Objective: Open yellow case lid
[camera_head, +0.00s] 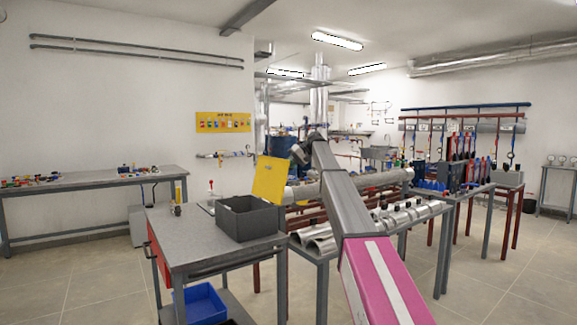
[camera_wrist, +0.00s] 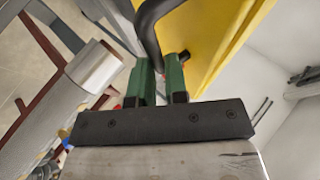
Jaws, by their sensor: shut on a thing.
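The yellow lid (camera_head: 270,179) stands raised and tilted just behind the dark grey box in the head view. It also shows as a large yellow panel in the wrist view (camera_wrist: 206,42), with a curved black handle (camera_wrist: 148,22) beside it. My gripper (camera_wrist: 163,78) has green fingers close together at the handle, shut on it. In the head view my gripper (camera_head: 301,152) is at the upper right of the lid, partly hidden by my arm. I cannot tell where the lid is hinged.
The open dark grey box (camera_head: 248,220) sits on a grey workbench (camera_head: 185,240) with a blue bin (camera_head: 200,303) below. A rack of silver pipes (camera_head: 320,238) stands right of it, under my arm. A long table (camera_head: 90,182) is along the left wall. Floor at left is clear.

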